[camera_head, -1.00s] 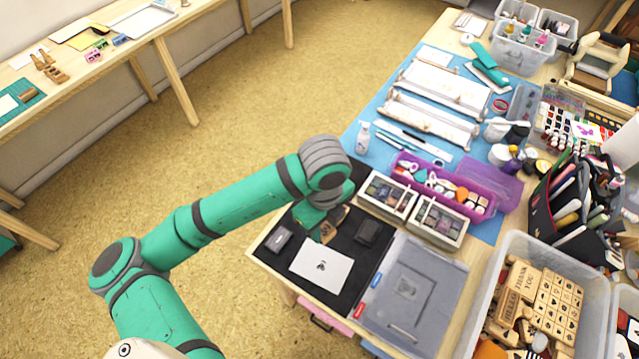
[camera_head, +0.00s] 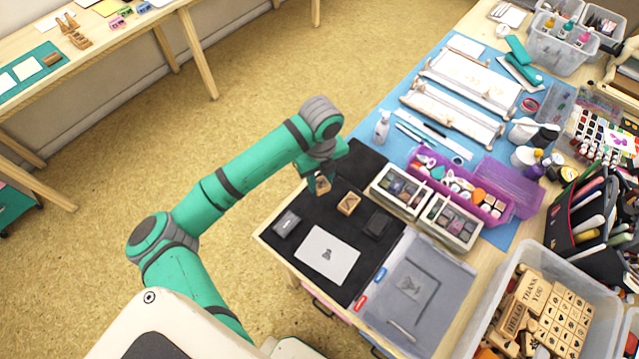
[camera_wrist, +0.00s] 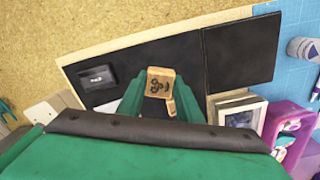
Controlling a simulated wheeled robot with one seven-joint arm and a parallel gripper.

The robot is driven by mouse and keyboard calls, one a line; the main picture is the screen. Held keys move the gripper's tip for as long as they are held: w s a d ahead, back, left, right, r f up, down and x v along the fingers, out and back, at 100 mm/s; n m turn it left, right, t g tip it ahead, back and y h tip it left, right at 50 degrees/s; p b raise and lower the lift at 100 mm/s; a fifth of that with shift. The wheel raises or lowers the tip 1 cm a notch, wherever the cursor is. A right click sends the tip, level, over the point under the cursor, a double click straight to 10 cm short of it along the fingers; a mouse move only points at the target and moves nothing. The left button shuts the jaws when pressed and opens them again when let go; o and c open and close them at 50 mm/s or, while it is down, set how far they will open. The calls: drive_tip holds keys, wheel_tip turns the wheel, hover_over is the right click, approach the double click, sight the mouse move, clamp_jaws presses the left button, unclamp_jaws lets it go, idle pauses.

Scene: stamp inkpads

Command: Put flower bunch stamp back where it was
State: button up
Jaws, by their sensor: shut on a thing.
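My gripper (camera_head: 319,180) is shut on a small wooden stamp, which I take to be the flower bunch stamp (camera_head: 322,186), and holds it above the back left part of the black mat (camera_head: 352,165). In the wrist view the stamp (camera_wrist: 160,82) sits between the fingertips and shows a dark design on its wooden face; the exact motif is too small to tell. A second wooden stamp (camera_head: 348,203) stands on the mat, to the right of the held one. In the wrist view a wooden piece (camera_wrist: 171,108) shows partly behind my finger.
A dark inkpad (camera_head: 286,223) lies at the mat's left, another (camera_head: 377,224) at its right. A white card (camera_head: 327,255) with a dark print lies in front. Partitioned boxes (camera_head: 399,190) and a grey plastic case (camera_head: 420,290) border the mat. The mat's back is clear.

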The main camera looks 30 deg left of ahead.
sight(319, 185)
drive_tip(key=shift+w+a+f, duration=0.3)
drive_tip(key=shift+w+f, duration=0.05)
drive_tip(key=shift+f, duration=0.2)
drive_tip(key=shift+w+a+f, duration=0.25)
drive_tip(key=shift+w+f, duration=0.05)
drive_tip(key=shift+f, duration=0.25)
drive_tip(key=shift+a+f, duration=0.1)
drive_tip(key=shift+f, duration=1.35)
drive_tip(key=shift+f, duration=0.1)
drive_tip(key=o, duration=0.9)
wheel_tip(319, 185, up, 12)
drive_tip(key=shift+r, duration=0.15)
